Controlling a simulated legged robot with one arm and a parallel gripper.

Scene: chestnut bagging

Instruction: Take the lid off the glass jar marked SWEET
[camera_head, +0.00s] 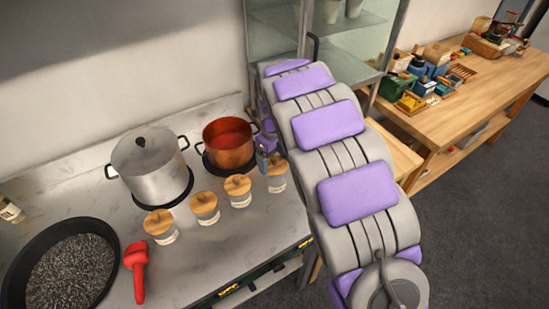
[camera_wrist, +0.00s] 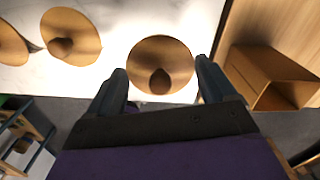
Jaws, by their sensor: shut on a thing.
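Several glass jars with round wooden knobbed lids stand in a row on the counter. The rightmost jar (camera_head: 278,186) is partly covered by my gripper (camera_head: 265,160). In the wrist view, my gripper (camera_wrist: 160,67) has its two fingers on either side of that jar's wooden lid (camera_wrist: 159,50), shut on it. I cannot tell whether the lid is seated on the glass or slightly raised. The other jars, left (camera_head: 161,228), middle (camera_head: 205,208) and nearer right (camera_head: 238,191), have lids on. No label is readable, so I cannot tell which is SWEET.
An orange-red pot (camera_head: 229,148) stands just behind the jars, and a lidded steel pot (camera_head: 150,165) is left of it. A dark pan (camera_head: 60,265) and a red tool (camera_head: 137,265) lie at the front left. A wooden workbench (camera_head: 480,105) stands at right.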

